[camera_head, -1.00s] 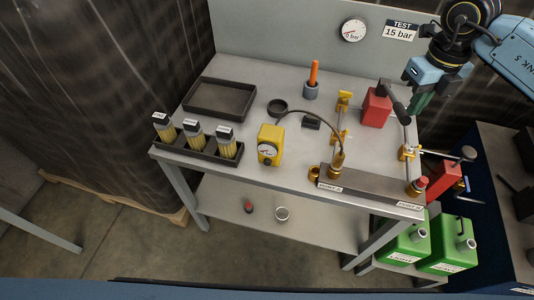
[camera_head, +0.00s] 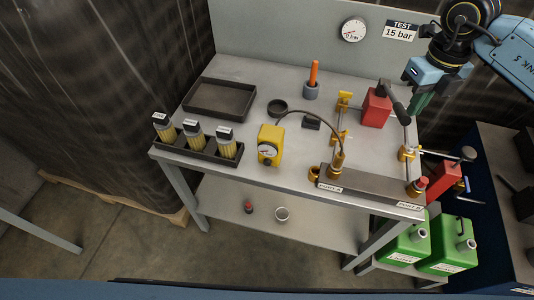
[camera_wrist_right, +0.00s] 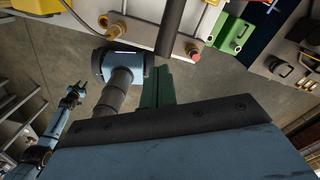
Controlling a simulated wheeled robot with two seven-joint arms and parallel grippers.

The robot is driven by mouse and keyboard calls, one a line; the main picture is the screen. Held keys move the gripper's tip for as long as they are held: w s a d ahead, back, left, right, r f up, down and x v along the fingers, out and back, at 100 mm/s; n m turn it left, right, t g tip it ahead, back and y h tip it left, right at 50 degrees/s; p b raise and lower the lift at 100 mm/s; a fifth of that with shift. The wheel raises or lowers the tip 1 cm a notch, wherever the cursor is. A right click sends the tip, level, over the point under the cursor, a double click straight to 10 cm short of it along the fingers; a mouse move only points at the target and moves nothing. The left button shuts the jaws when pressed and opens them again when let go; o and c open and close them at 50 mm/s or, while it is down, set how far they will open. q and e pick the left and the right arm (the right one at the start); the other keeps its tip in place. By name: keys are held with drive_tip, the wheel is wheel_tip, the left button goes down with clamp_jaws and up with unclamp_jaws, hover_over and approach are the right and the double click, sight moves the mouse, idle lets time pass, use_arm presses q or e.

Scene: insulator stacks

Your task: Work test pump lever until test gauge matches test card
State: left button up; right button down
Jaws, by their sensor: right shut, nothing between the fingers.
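The test pump (camera_head: 376,108) is a red block at the back right of the bench, with a black lever (camera_head: 399,107) slanting down to the right. My right gripper (camera_head: 420,101), with green fingers, is shut and empty close beside the lever's lower end; I cannot tell whether they touch. In the right wrist view the green fingers (camera_wrist_right: 157,86) are together, below a dark bar that looks like the lever (camera_wrist_right: 172,28). The round test gauge (camera_head: 353,29) has a red needle toward the lower left, its reading too small to tell. The test card (camera_head: 400,31) reads 15 bar. A blue arm, probably my left, shows small in the wrist view.
A yellow gauge box (camera_head: 270,145) has a hose to the manifold (camera_head: 368,190) at the bench's front right. Brass valves (camera_head: 407,153) stand near the pump. A black tray (camera_head: 220,98) and a rack of cartridges (camera_head: 199,144) are at left. Green canisters (camera_head: 447,245) stand below right.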

drive_tip(key=shift+f, duration=0.1)
idle(0.5)
wheel_tip(320, 180, down, 11)
drive_tip(key=b, duration=0.8)
idle(0.8)
drive_tip(key=shift+r+p, duration=1.2)
drive_tip(key=shift+r, duration=0.4)
drive_tip(key=shift+r+p, duration=3.65)
drive_tip(key=shift+r, duration=1.9)
drive_tip(key=shift+f, duration=0.1)
